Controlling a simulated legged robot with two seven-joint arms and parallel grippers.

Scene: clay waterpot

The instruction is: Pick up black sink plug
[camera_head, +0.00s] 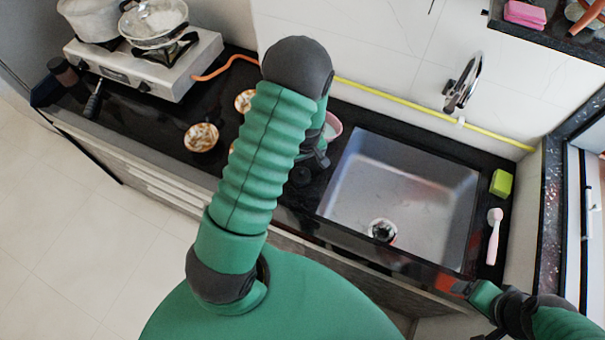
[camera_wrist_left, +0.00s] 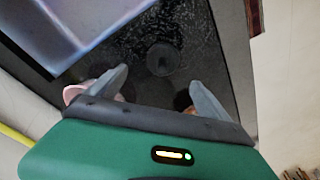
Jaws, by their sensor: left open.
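The black sink plug (camera_wrist_left: 160,58) is a dark round disc lying flat on the black speckled counter, ahead of my left fingers in the left wrist view. In the head view it shows as a dark round shape (camera_head: 300,175) on the counter, left of the sink. My left gripper (camera_wrist_left: 158,84) is open, its two grey fingers apart with nothing between them, and the plug lies beyond the tips. In the head view my left gripper (camera_head: 319,160) is partly hidden by my arm. My right gripper (camera_head: 462,288) is at the lower right near the counter's front edge; its jaws are unclear.
The steel sink (camera_head: 420,200) is right of the plug. A pink cup (camera_head: 334,124) stands behind my left gripper. Patterned bowls (camera_head: 201,137) and a stove (camera_head: 150,65) are to the left. A green sponge (camera_head: 501,183) and a pink-white brush (camera_head: 494,235) lie right of the sink.

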